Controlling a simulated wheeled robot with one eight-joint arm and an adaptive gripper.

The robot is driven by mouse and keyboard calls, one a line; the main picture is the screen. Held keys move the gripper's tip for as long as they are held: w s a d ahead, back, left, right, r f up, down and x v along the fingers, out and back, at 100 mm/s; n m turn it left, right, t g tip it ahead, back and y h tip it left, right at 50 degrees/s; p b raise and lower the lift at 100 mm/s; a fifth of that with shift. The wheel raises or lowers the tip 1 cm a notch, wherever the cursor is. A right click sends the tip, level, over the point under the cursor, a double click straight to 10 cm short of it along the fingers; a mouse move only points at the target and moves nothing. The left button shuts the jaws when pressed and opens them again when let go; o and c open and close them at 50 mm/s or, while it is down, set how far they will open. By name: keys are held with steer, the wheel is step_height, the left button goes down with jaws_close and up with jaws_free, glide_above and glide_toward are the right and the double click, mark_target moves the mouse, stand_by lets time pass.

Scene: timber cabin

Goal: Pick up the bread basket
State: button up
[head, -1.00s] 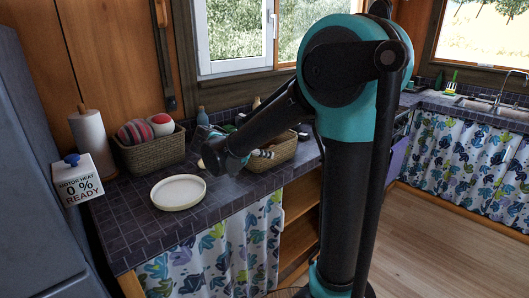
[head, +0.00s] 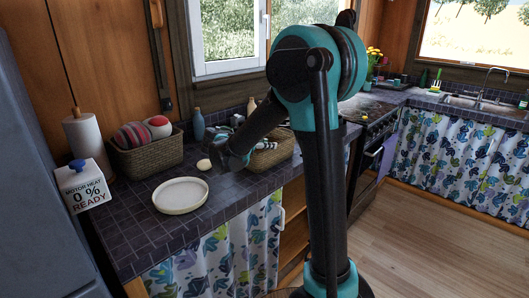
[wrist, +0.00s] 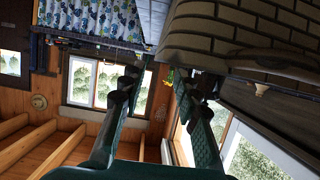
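Two woven baskets stand on the dark tiled counter; the frames do not settle which is the bread basket. The left basket (head: 150,159) holds a striped rounded item (head: 131,135) and a red-and-white round one (head: 158,126). The right basket (head: 277,156) is partly hidden behind my arm, and its contents are unclear. In the head view my forearm hides most of the gripper.
A pale round plate (head: 180,196) lies at the counter's front, with a small whitish item (head: 204,165) behind it. A paper towel roll (head: 88,142) and a white box (head: 83,187) are at left. A bottle (head: 198,125) stands near the wall. The stove (head: 367,130) is to the right.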

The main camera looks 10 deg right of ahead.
mark_target(279, 144)
steer(key=shift+x, duration=3.85)
steer(key=shift+c, duration=0.6)
steer(key=shift+s, duration=0.1)
jaws_close()
